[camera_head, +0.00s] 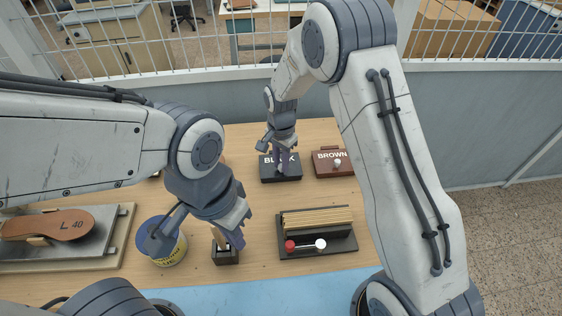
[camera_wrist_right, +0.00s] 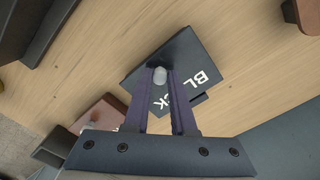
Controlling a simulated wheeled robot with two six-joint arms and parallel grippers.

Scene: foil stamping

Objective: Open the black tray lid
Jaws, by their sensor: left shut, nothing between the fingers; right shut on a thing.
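The black tray (camera_head: 290,178) with a lid marked BLACK stands at the back middle of the table. My right gripper (camera_head: 281,168) is over it from above. In the right wrist view its fingers (camera_wrist_right: 160,82) are shut on the pale knob (camera_wrist_right: 160,74) of the black lid (camera_wrist_right: 185,58). A dark edge shows beside the lid there; I cannot tell whether the lid is raised. My left gripper (camera_head: 238,236) is shut and empty, above or beside a small black holder (camera_head: 226,258) at the front.
A brown tray (camera_head: 330,169) with a pale knob stands just right of the black one. A dark rack (camera_head: 318,243) with strips and red and white knobs lies in front. A yellow-labelled can (camera_head: 168,252) and a sole on a plate (camera_head: 45,226) are at the left.

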